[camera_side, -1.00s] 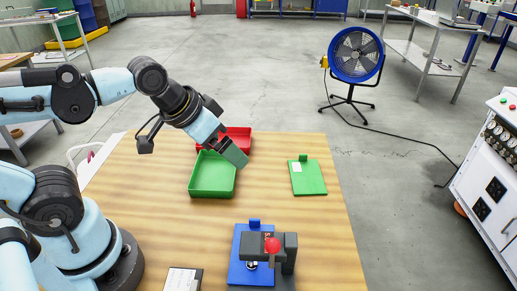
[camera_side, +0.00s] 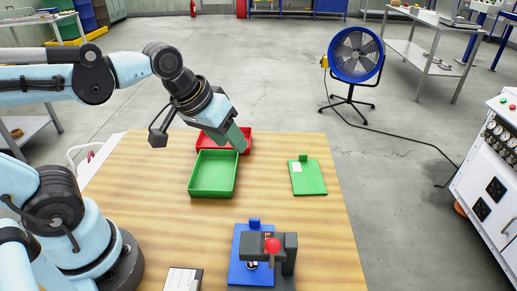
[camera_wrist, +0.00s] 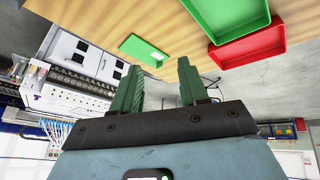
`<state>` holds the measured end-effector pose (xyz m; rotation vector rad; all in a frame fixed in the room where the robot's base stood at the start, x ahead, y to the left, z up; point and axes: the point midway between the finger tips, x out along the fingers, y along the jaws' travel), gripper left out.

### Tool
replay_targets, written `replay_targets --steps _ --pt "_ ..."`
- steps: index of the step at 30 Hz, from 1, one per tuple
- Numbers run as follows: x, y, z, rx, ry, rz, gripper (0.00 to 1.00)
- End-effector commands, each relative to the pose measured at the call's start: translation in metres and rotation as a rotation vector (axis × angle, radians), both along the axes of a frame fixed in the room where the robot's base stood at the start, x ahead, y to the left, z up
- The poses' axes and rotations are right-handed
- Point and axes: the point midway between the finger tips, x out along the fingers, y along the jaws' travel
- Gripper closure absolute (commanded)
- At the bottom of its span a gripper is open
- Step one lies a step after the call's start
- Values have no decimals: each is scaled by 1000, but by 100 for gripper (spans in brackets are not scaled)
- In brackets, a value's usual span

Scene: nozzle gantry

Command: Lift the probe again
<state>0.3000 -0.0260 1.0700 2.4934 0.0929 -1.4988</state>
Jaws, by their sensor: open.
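A dark grey gantry (camera_side: 290,247) with a red ball (camera_side: 272,245) on it stands on a blue plate (camera_side: 240,268) at the front of the table. A small shiny round part (camera_side: 251,265) shows beneath its arm; I cannot tell which part is the probe. My gripper (camera_side: 241,141) is well away from the gantry, over the red tray (camera_side: 204,138) behind the green tray (camera_side: 233,187). Its green fingers stand apart and empty in the wrist view (camera_wrist: 158,84). The gantry is not seen in the wrist view.
A green plate (camera_side: 311,181) with a tab lies at the table's right; it also shows in the wrist view (camera_wrist: 129,43). A dark box with a white label (camera_side: 182,280) lies at the front edge. The middle of the wooden table (camera_side: 300,218) is clear.

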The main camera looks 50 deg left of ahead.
Motion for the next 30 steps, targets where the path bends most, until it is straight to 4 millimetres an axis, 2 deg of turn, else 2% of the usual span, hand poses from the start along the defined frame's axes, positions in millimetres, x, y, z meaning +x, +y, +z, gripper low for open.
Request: replay_targets --steps 1,8,14,21,25,30 --pt "5 -10 8 -43 43 43 64" --pt "18 -56 35 -216 281 314 100" --pt "24 -98 55 -280 492 570 100" --pt "25 -145 73 -255 700 878 100" --pt "22 -163 79 -219 765 1002 100" --pt "20 -174 83 -188 803 1092 100"
